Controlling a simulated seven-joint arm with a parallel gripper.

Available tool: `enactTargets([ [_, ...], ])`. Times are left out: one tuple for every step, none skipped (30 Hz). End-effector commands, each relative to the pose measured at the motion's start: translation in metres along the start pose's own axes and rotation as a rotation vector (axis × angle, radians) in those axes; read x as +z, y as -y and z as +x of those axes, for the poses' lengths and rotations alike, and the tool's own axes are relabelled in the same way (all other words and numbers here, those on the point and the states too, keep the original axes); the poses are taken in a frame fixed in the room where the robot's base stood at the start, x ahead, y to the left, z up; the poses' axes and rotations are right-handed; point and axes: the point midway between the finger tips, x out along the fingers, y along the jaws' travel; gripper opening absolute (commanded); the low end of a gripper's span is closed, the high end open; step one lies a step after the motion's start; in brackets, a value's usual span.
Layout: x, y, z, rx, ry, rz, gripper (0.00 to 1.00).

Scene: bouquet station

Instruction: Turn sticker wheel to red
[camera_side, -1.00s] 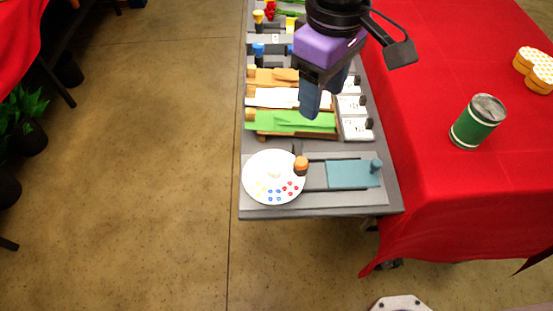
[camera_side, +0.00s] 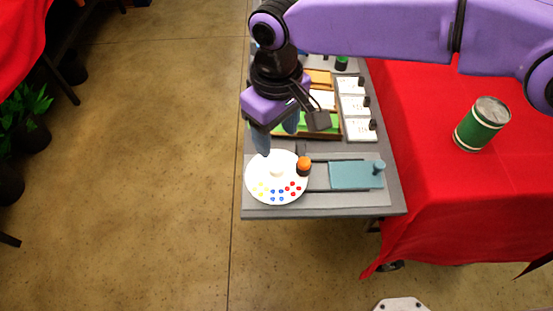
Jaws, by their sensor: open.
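The sticker wheel (camera_side: 276,196) is a white disc lying flat at the front left of the grey station. Yellow, blue and red dots run along its near side, with the red ones at the right. A pale raised hub stands near its middle. A dark knob with an orange top (camera_side: 304,165) stands at the wheel's right edge. My gripper (camera_side: 277,138) is open, fingers pointing down, and appears above the far edge of the wheel. No contact with the wheel shows. My arm hides the far part of the station.
A teal plate with a peg (camera_side: 352,175) lies right of the wheel. Behind are green, white and orange strips (camera_side: 323,100) and white cards with dark knobs (camera_side: 358,107). A green can (camera_side: 482,124) stands on the red-covered table (camera_side: 440,190) at right.

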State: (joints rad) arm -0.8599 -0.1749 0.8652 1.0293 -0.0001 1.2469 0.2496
Motion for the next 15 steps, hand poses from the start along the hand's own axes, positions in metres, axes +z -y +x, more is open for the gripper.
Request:
enactTargets([
  [0.001, 0.000, 0.011, 0.001, 0.005, 0.000, 0.57],
  [0.001, -0.001, 0.017, 0.001, 0.005, 0.000, 0.57],
  [0.001, 0.000, 0.024, 0.001, 0.005, 0.000, 0.57],
  [0.001, 0.000, 0.029, 0.001, 0.004, 0.000, 0.57],
  [0.001, 0.000, 0.035, 0.001, 0.005, 0.000, 0.57],
  [0.001, -0.001, 0.043, 0.001, 0.006, 0.000, 0.57],
  [0.001, 0.000, 0.048, 0.001, 0.004, 0.000, 0.57],
  [0.001, 0.000, 0.053, 0.001, 0.004, 0.000, 0.57],
  [0.001, 0.000, 0.060, 0.001, 0.004, 0.000, 0.57],
  [0.001, -0.001, 0.065, 0.001, 0.004, 0.000, 0.57],
  [0.001, -0.001, 0.070, 0.001, 0.004, 0.000, 0.57],
  [0.001, -0.001, 0.075, 0.001, 0.003, 0.000, 0.57],
  [0.001, -0.001, 0.079, 0.001, 0.004, 0.000, 0.57],
  [0.001, -0.001, 0.083, 0.001, 0.003, 0.000, 0.57],
  [0.001, -0.001, 0.086, 0.001, 0.002, 0.000, 0.57],
])
